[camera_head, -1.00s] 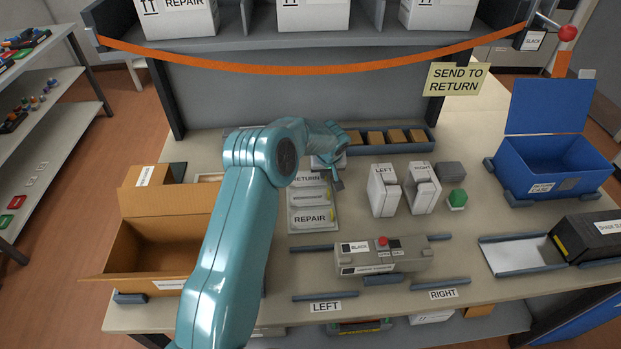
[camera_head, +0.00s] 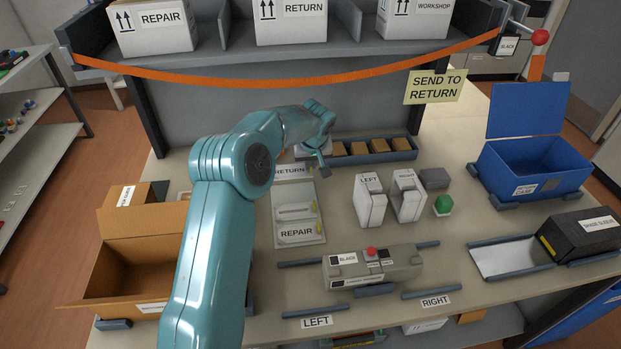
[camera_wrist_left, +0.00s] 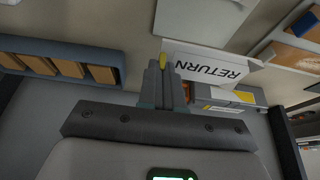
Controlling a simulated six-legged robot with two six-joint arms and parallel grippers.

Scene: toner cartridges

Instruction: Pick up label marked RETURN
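The label marked RETURN (camera_head: 290,171) is a white card with black letters. In the head view it is raised above the bare upper part of the label tray (camera_head: 293,190), beside my left gripper (camera_head: 320,165). In the left wrist view the fingers (camera_wrist_left: 163,75) are close together at one end of the RETURN label (camera_wrist_left: 208,66), where a yellow tip shows; they appear shut on it. The exact contact is partly hidden. A REPAIR label (camera_head: 297,232) lies lower in the tray. My right gripper is not in view.
A row of brown blocks in a rail (camera_head: 378,147) lies behind the gripper. White boxes (camera_head: 290,22) stand on the shelf above, one reading RETURN. An orange strap (camera_head: 290,70) spans the front. An open carton (camera_head: 140,255) stands left and a blue case (camera_head: 540,165) right.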

